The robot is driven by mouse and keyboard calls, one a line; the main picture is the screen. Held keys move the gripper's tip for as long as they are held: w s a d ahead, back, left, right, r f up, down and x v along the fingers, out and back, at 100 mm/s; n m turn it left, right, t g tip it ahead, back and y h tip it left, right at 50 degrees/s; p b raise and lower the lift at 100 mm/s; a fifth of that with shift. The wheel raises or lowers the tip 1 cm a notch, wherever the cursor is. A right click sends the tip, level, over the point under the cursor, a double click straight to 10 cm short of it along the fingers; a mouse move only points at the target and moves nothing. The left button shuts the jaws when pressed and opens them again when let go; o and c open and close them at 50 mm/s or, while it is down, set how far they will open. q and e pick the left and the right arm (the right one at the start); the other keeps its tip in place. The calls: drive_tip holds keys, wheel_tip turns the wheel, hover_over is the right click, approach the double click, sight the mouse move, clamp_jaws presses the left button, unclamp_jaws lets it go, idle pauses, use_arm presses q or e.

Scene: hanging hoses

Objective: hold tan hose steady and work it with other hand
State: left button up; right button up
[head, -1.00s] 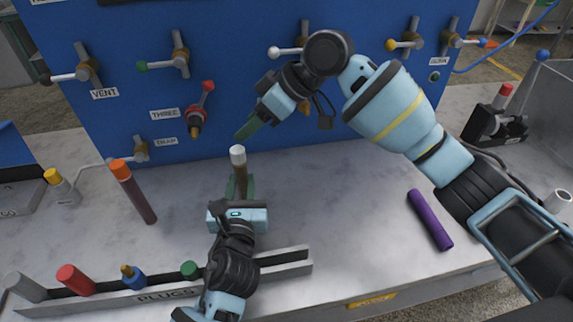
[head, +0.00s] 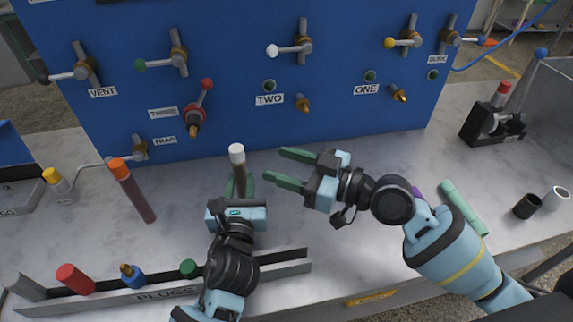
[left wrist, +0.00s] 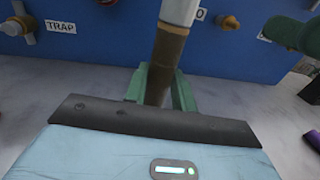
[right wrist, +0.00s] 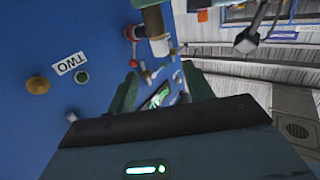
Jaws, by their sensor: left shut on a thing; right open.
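The tan hose (head: 239,160), brownish with a white end, stands upright in front of the blue panel. My left gripper (head: 239,185) is shut around it below the white end. In the left wrist view the hose (left wrist: 166,55) rises between the green fingers; its lower part is hidden. My right gripper (head: 272,165) is open and empty, to the right of the hose, fingers pointing left toward it without touching. In the right wrist view the hose (right wrist: 153,20) shows at the top, beyond the fingertips.
The blue panel (head: 235,120) behind carries valves and labelled ports. A brown hose with an orange end (head: 132,190) leans at the left. The plug rack (head: 130,297) lies in front. A green hose (head: 462,208) lies at the right, beside a mostly hidden purple one.

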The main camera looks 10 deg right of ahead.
sight(243, 153)
drive_tip(key=shift+s, duration=0.1)
drive_tip(key=x, duration=1.2)
drive_tip(key=shift+r, duration=0.1)
drive_tip(key=c, duration=1.1)
drive_tip(key=shift+o, duration=0.2)
drive_tip(key=shift+r, duration=0.8)
drive_tip(key=shift+r, duration=2.1)
drive_tip(key=shift+r, duration=0.1)
